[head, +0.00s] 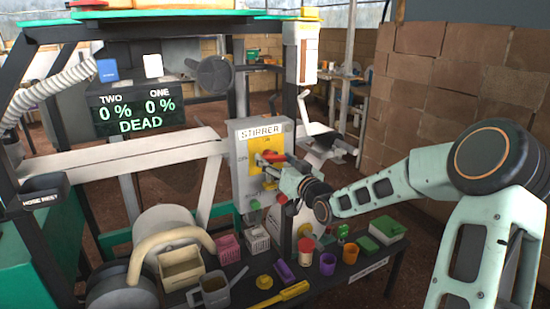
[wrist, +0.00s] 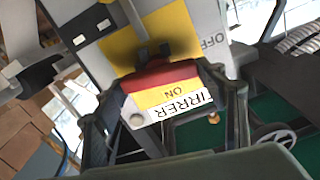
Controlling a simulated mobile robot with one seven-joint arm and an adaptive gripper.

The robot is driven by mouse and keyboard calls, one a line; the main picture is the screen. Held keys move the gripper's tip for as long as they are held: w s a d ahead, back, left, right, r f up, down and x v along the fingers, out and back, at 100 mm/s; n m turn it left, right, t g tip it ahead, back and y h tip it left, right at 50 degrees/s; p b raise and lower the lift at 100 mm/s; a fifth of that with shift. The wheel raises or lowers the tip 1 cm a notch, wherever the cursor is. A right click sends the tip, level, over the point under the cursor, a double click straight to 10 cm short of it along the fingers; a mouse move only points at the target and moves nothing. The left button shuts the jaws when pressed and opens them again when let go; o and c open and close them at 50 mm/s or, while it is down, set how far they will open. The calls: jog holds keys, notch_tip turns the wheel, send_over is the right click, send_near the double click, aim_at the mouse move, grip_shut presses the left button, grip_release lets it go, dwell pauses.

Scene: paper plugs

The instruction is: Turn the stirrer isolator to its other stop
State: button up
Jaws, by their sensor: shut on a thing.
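The stirrer isolator (head: 240,190) is a grey box with a STIRRER label, a yellow plate and a red handle (head: 271,156). ON is marked above the handle and OFF to its left in the head view. My gripper (head: 274,168) reaches in from the right and is shut on the red handle. In the wrist view the red handle (wrist: 165,76) lies crosswise between the fingers of my gripper (wrist: 165,85), with the labels upside down. The handle looks roughly level, but the fingers partly hide it and I cannot tell which stop it points at.
A display (head: 135,110) reads TWO 0%, ONE 0%, DEAD. Below the isolator, a dark bench (head: 335,280) holds baskets, cups, a jug (head: 213,291) and a green box (head: 387,228). A grey post stands behind the gripper. A block wall (head: 430,90) is at right.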

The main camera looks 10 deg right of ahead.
jog(key=m+p, duration=0.2)
jog(key=m, duration=0.2)
jog(key=shift+d+m+p, duration=0.1)
jog(key=shift+m+p, duration=0.2)
jog(key=m+p, duration=0.1)
jog(key=m, duration=0.2)
jog(key=shift+m+p, duration=0.4)
jog(key=m+p, duration=0.1)
jog(key=m, duration=0.3)
jog(key=shift+d+f, duration=0.1)
jog(key=shift+f, duration=0.05)
jog(key=shift+f+m+p, duration=0.1)
jog(key=shift+m+p, duration=0.4)
jog(key=shift+m, duration=1.2)
jog(key=o, duration=1.2)
jog(key=shift+c, duration=0.2)
